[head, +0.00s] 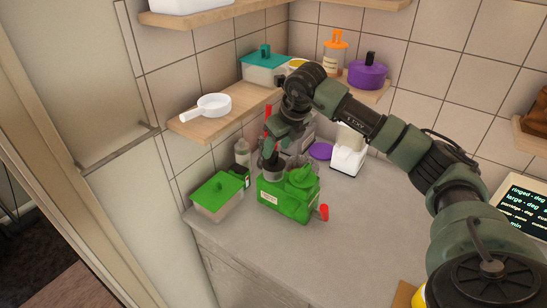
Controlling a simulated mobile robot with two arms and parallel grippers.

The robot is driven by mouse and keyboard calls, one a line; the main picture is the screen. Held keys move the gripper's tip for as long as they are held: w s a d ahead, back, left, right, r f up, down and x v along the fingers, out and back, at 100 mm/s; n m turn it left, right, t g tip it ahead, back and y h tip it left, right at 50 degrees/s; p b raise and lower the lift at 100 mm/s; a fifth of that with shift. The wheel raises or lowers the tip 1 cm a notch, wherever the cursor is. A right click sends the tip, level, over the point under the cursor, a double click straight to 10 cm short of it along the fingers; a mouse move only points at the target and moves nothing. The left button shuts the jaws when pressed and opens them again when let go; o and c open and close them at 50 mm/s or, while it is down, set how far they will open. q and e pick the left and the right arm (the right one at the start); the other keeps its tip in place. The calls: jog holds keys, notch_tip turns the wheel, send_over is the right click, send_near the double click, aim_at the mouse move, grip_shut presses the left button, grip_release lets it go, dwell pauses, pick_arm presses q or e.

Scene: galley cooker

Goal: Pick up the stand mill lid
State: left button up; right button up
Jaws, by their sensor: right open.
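A green machine that looks like the stand mill (284,207) stands on the counter, with a red knob at its lower right. A green, rounded lid-like piece (301,177) sits on its top right; I cannot tell for sure that this is the mill lid. My right gripper (269,150) reaches in from the right and points down over the top left of the machine, next to a grey cup-like part. It is open. Its fingertips are small and dark, and I cannot tell whether they touch anything. My left gripper is out of view.
A green-lidded box (217,192) stands left of the machine, with a bottle (242,152) behind it. A purple disc (320,151) and a white appliance (348,156) are behind right. A shelf above holds a white pan (213,106).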

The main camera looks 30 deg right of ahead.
aim_at(274, 152)
jog(key=shift+p+x, duration=0.55)
jog(key=shift+x, duration=1.2)
jog(key=shift+c, duration=0.3)
jog(key=shift+w, duration=0.1)
grip_shut()
jog(key=shift+r, duration=0.1)
